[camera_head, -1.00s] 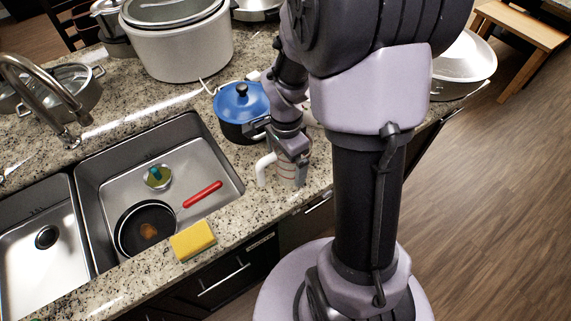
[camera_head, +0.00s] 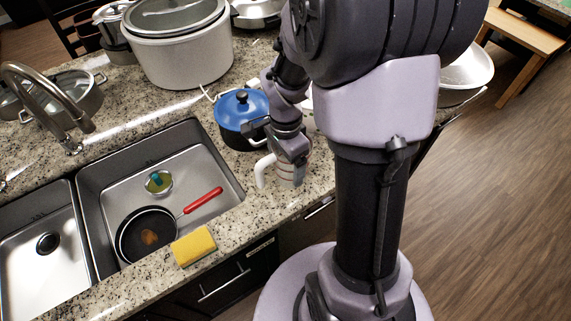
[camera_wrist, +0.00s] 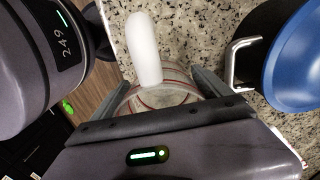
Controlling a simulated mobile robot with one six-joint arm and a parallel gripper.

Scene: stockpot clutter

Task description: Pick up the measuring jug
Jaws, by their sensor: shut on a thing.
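The measuring jug (camera_head: 287,176) is clear with red markings and a white handle. It stands at the counter's edge, right of the sink, in the head view. My gripper (camera_head: 292,158) is over it from above and shut on it. In the wrist view the jug (camera_wrist: 165,92) lies between the two fingers of my gripper (camera_wrist: 168,85), with its white handle pointing up in the picture. My gripper hides part of the jug, and I cannot tell whether its base touches the counter.
A black pot with a blue lid (camera_head: 240,108) stands close behind the jug; it also shows in the wrist view (camera_wrist: 298,60). The sink (camera_head: 120,205) holds a frying pan (camera_head: 147,234). A yellow sponge (camera_head: 194,246) lies on the front edge. A white cooker (camera_head: 180,50) stands behind.

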